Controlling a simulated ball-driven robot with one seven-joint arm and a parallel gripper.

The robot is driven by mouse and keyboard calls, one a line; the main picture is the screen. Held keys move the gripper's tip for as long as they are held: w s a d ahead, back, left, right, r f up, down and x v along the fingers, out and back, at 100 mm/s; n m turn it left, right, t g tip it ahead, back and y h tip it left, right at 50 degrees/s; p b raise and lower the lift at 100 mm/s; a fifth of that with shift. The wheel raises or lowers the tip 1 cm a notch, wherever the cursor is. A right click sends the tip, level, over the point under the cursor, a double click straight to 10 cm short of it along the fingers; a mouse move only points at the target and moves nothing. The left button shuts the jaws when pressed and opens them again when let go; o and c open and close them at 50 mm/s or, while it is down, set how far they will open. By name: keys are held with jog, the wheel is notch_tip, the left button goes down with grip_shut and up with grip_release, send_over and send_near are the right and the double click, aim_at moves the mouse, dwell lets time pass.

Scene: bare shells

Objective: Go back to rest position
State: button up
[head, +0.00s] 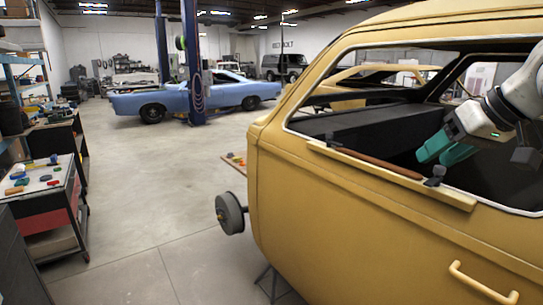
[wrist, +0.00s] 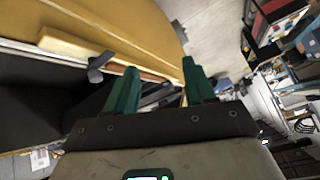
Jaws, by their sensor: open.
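My gripper (head: 434,157) has teal fingers and is in the window opening of the yellow car shell (head: 350,215) at the right of the head view. In the wrist view the fingers (wrist: 160,66) stand apart with nothing held between them. A hammer (head: 375,164) with a brown handle and dark head lies on the yellow ledge (head: 455,199) below the window. My gripper is just above and behind the hammer's head end, apart from it. The hammer's head (wrist: 100,66) also shows in the wrist view, left of the fingers.
The window frame and ledge edge lie close to my arm. A cart (head: 45,185) with several coloured items stands at the left. A blue car (head: 195,97) is by a blue lift post (head: 192,60) farther back. The grey floor (head: 150,190) between is clear.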

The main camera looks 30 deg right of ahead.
jog(key=w+a+f+t+y, duration=0.1)
jog(key=w+a+f, duration=0.2)
jog(key=a+f, duration=0.3)
jog(key=w+a+f+y, duration=0.2)
jog(key=w+a+f, duration=0.15)
jog(key=f, duration=0.35)
jog(key=w+a+f+t+y, duration=0.1)
jog(key=w+a+f, duration=0.25)
jog(key=f, duration=0.35)
jog(key=s+a+f+g, duration=0.1)
jog(key=s+a+f, duration=0.2)
jog(key=a+f, duration=0.35)
jog(key=s+a+f+g, duration=0.2)
jog(key=s+a+f, duration=0.1)
jog(key=f, duration=0.7)
jog(key=s+a+f+n+g+h, duration=0.1)
jog(key=s+f+g+h, duration=0.1)
jog(key=s+f, duration=0.5)
jog(key=s+a+f+n+g+h+b, duration=0.1)
jog(key=s+f+n+g, duration=0.1)
jog(key=s+f, duration=0.6)
jog(key=s+g, duration=0.1)
jog(key=s, duration=0.6)
jog(key=shift+s+n+g+h, duration=0.25)
jog(key=shift+n+g+h, duration=0.05)
jog(key=shift+g+h, duration=0.1)
jog(key=shift+w, duration=0.1)
jog(key=shift+c, duration=0.2)
